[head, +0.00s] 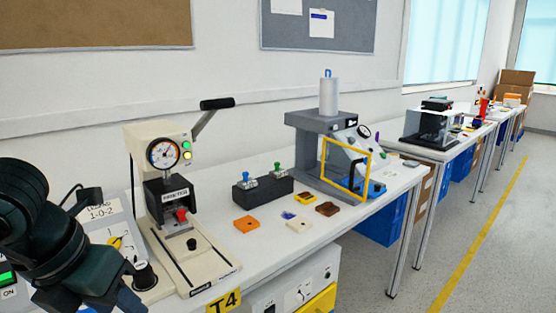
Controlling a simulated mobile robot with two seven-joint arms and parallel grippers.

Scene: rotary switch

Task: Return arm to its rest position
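My dark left arm reaches in at the lower left of the head view. A yellow pointer (116,242) shows on the box beside the arm. The arm hides much of the box. The fingers are not clear enough to tell whether they are open or shut. My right gripper is not in view.
A beige press (160,140) with a black lever stands just right of the arm. Further right on the table (335,223) are a dark block (263,190) with two toggles, small coloured pieces and a grey machine (318,125) with a yellow frame. The floor (480,245) on the right is clear.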

